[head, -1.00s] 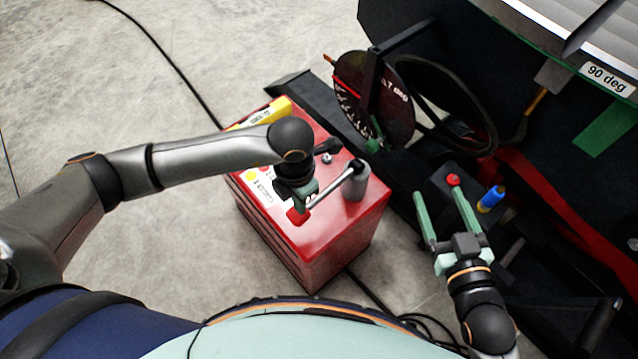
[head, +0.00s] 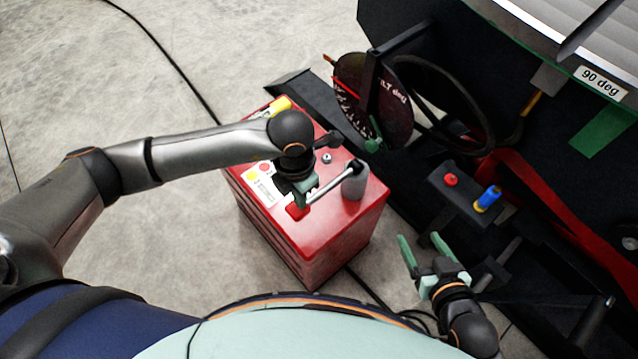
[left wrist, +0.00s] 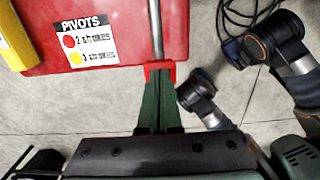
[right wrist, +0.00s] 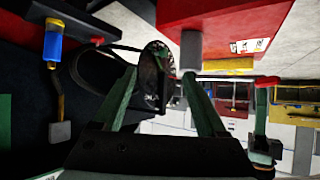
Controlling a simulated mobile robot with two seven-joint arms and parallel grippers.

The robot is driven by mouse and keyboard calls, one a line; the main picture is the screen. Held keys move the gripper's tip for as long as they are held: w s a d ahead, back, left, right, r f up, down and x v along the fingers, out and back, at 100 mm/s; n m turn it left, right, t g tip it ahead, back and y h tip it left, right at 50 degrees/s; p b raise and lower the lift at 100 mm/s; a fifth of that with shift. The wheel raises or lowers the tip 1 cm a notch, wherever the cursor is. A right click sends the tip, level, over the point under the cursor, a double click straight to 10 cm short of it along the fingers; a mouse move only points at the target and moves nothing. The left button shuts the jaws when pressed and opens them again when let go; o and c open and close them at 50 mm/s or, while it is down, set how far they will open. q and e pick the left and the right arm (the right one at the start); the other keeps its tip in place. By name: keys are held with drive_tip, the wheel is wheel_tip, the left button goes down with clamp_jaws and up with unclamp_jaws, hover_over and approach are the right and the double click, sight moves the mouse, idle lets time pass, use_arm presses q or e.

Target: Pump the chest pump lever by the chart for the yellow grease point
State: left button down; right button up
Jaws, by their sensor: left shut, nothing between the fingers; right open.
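The red chest (head: 330,255) stands on the floor, with a metal pump lever (head: 331,183) running from a grey post (head: 354,185) to a red grip (head: 297,211). My left gripper (head: 304,190) is at the grip end; in the left wrist view its shut fingers (left wrist: 158,85) meet the red grip (left wrist: 158,70), with nothing between them. The chart (left wrist: 85,40) on the chest lid reads PIVOTS, with a red dot row starting 2 and a yellow dot row apparently starting 3; the rest is too small to read. My right gripper (head: 420,238) is open and empty, right of the chest.
A dark control box (head: 455,200) with a red button (head: 451,180) and a blue-and-yellow knob (head: 488,198) is at right. A round tilt dial (head: 350,90) stands behind the chest. Open floor lies left.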

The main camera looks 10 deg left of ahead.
use_arm(q)
drive_tip(key=shift+a+r, duration=0.1)
wheel_tip(320, 180, up, 3)
drive_tip(key=shift+s+p, duration=0.1)
drive_tip(key=shift+p, duration=1.15)
wheel_tip(320, 180, up, 9)
drive_tip(key=p, duration=0.6)
drive_tip(key=shift+f, duration=0.2)
use_arm(e)
drive_tip(key=s+r+g, duration=0.2)
drive_tip(key=shift+s+a+r, duration=0.3)
drive_tip(key=shift+a+r, duration=0.05)
drive_tip(key=shift+a, duration=0.05)
